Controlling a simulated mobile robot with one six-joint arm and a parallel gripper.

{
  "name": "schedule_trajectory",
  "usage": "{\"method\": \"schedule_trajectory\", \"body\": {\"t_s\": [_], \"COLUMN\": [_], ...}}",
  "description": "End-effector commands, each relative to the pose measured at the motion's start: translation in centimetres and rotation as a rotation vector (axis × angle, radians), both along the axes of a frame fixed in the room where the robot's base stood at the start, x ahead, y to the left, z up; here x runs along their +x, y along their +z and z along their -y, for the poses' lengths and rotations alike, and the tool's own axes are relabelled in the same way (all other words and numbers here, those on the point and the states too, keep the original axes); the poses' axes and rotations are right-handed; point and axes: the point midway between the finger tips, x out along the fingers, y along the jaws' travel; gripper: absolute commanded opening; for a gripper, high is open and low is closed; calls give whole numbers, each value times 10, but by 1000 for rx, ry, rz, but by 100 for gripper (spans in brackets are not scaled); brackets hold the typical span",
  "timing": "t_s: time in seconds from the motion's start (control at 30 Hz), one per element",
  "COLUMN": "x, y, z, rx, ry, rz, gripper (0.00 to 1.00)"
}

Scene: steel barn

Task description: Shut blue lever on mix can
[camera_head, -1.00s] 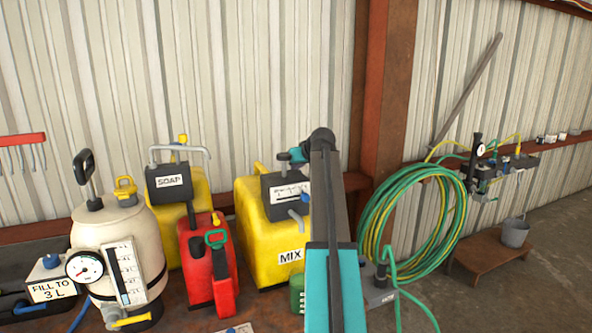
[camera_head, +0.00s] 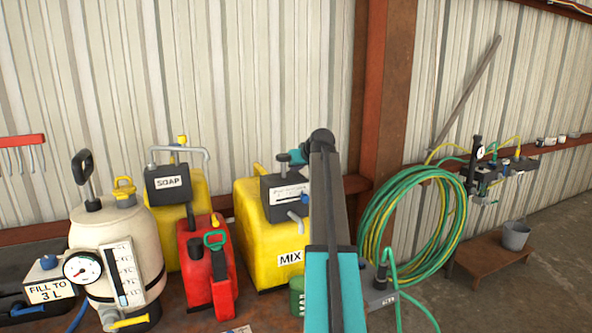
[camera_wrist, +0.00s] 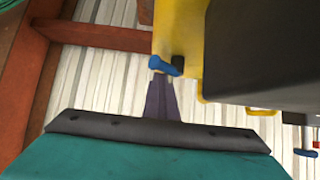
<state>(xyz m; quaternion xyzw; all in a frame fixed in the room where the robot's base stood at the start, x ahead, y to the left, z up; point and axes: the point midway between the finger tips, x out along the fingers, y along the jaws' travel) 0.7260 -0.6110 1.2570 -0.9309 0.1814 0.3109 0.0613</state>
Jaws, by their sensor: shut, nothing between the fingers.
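The mix can (camera_head: 262,240) is a yellow container with a dark box on top and a MIX label, in the middle of the head view. My arm stands in front of its right side. In the wrist view, a blue lever (camera_wrist: 164,66) sticks out beside a black knob on the yellow body (camera_wrist: 178,28). My gripper (camera_wrist: 160,82) is shut and empty, its fingertips just below the lever in that picture. I cannot tell whether they touch it. In the head view, the fingertips are not clear near my arm's upper end.
A red can (camera_head: 205,265), a yellow soap can (camera_head: 187,210) and a cream tank (camera_head: 117,245) with a gauge stand left of the mix can. A green-yellow hose coil (camera_head: 415,215) hangs to the right. A low bench (camera_head: 488,255) holds a bucket. A dark box (camera_wrist: 265,50) fills the wrist view's upper right.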

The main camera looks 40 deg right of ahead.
Motion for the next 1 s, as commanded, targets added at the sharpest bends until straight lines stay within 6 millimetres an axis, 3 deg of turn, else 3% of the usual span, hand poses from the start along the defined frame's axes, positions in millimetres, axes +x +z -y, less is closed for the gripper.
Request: {"method": "schedule_trajectory", "body": {"t_s": [0.43, 1.0], "x": [12, 14], "y": [0, 2], "z": [7, 9], "rx": [0, -2], "ry": [0, 0], "rz": [0, 0], "gripper": [0, 0]}}
